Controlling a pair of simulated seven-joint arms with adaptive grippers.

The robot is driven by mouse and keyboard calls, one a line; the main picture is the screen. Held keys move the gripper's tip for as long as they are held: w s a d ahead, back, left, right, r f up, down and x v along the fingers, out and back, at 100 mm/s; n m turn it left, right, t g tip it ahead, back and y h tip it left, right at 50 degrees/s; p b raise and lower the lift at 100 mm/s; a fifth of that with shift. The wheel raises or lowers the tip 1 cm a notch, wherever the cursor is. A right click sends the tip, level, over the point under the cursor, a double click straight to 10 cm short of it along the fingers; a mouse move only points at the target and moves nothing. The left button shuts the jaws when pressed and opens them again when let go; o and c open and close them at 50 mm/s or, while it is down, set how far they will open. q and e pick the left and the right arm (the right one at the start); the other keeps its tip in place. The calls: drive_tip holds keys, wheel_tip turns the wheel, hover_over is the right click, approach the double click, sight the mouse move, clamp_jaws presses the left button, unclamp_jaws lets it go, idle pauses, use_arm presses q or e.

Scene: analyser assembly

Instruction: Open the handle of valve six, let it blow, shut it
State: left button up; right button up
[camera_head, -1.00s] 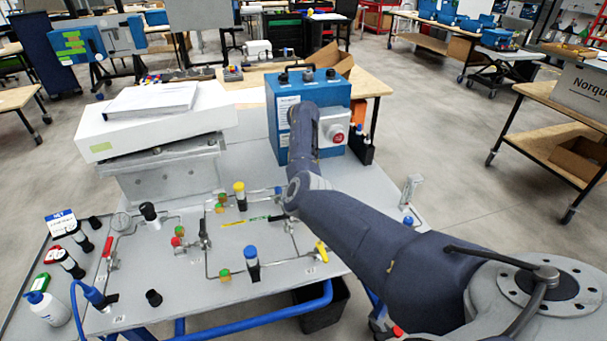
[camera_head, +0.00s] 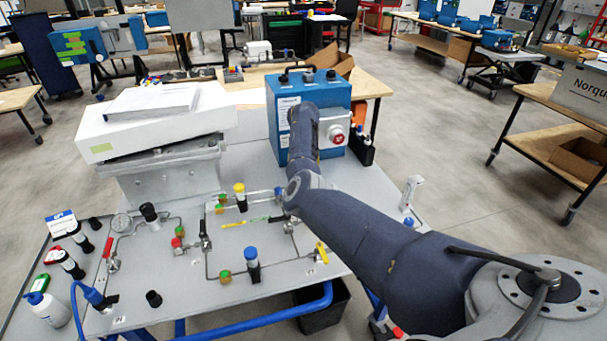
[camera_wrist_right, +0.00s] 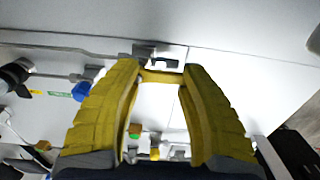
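The valve panel (camera_head: 185,290) carries pipes, small valves and dark-bodied fittings with coloured tops. A short yellow bar lies between the tips, with a dark fitting (camera_wrist_right: 152,52) just beyond. I cannot tell whether either is touched. My left gripper is out of view.
A blue analyser box (camera_head: 285,125) with a red button stands behind the panel. A white box with papers (camera_head: 155,135) sits back left. A squeeze bottle (camera_head: 48,310) stands front left. Wrist view shows a blue part (camera_wrist_right: 82,91) left of the fingers.

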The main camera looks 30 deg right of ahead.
drive_tip(key=shift+o, duration=0.9)
drive_tip(key=shift+s+a+f, duration=0.1)
drive_tip(key=shift+s+f, duration=0.05)
drive_tip(key=shift+f, duration=0.15)
drive_tip(key=shift+o, duration=1.2)
drive_tip(key=shift+a+r, duration=0.1)
drive_tip(key=shift+d, duration=0.3)
drive_tip(key=shift+a+r, duration=0.1)
drive_tip(key=shift+r, duration=0.05)
wheel_tip(320, 180, up, 12)
